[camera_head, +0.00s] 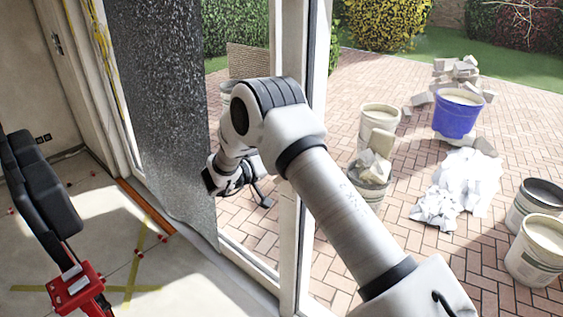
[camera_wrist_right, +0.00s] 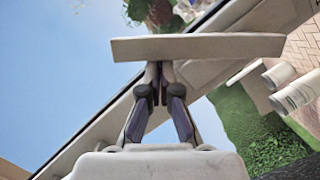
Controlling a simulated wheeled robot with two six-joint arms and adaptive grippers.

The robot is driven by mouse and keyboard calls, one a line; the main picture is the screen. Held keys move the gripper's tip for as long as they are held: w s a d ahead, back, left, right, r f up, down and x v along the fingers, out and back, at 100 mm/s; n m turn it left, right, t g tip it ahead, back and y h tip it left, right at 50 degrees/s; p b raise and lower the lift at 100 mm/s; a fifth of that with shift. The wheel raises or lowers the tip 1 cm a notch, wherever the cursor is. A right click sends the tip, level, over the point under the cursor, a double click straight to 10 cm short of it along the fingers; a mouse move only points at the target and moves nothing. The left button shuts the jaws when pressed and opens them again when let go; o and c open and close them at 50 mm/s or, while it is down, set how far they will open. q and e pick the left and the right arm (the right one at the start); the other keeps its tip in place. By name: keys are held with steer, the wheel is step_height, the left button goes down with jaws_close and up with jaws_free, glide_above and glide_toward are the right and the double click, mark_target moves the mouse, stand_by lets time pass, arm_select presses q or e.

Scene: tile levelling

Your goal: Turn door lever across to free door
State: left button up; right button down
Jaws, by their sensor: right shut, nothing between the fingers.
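A pale flat bar (camera_wrist_right: 198,47), which looks like the door lever, lies level across the wrist view. My right gripper (camera_wrist_right: 160,68) is shut and empty, with its fingertips right at the bar's lower edge. I cannot tell whether they touch it. In the head view my right arm reaches in from the lower right to the white door frame (camera_head: 290,235). The right gripper (camera_head: 257,190) is small and dark there, beside the frame, and the lever cannot be made out clearly. My left gripper is not in view.
A speckled grey sheet (camera_head: 165,110) hangs left of the frame. A black padded object (camera_head: 38,180) with red parts (camera_head: 75,287) stands at left. Outside, a blue bucket (camera_head: 457,115), pale buckets (camera_head: 537,250) and crumpled white sheeting (camera_head: 468,180) stand on brick paving.

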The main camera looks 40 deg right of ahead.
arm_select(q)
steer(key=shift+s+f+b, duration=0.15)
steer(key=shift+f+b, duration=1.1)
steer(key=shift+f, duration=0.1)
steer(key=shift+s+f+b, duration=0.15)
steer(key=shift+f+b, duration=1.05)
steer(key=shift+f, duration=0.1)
arm_select(e)
steer(key=s+f+m+t+y, duration=0.1)
steer(key=s+f+m+t, duration=0.1)
steer(key=s+f+m, duration=0.4)
steer(key=shift+d+f+m+t, duration=0.15)
steer(key=shift+f+m+t, duration=0.15)
steer(key=shift+f+m, duration=0.35)
steer(key=shift+s+f, duration=0.15)
step_height(320, 180, up, 5)
steer(key=p, duration=0.5)
arm_select(q)
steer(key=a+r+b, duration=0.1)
steer(key=b, duration=0.3)
arm_select(e)
steer(key=v, duration=1)
steer(key=shift+f, duration=0.25)
